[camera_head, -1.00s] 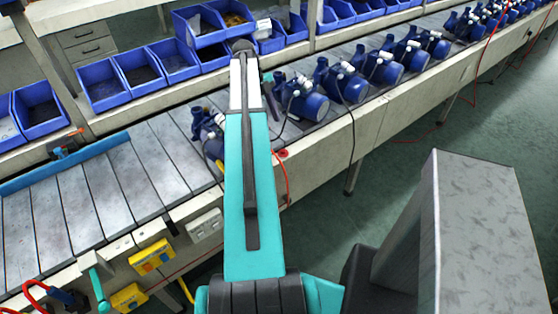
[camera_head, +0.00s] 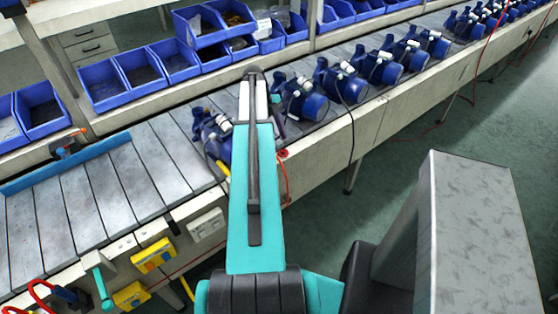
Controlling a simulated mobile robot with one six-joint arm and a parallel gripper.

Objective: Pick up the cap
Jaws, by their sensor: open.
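I cannot pick out a separate loose cap in this view. The blue pumps (camera_head: 300,98) on the line carry small white fittings; whether one of these is the cap I cannot tell. The nearest blue pump (camera_head: 212,133) sits on the conveyor just left of my arm, partly covered by it. My teal and white arm reaches up the middle of the picture across the conveyor edge. My gripper is not visible; the arm's far end hides what is beyond and below it.
A slatted conveyor (camera_head: 92,195) runs from lower left to upper right. Blue bins (camera_head: 105,88) line the shelf behind it. A yellow box (camera_head: 152,256) and a red hose (camera_head: 288,185) are at its front side. Green floor (camera_head: 400,170) lies open at right.

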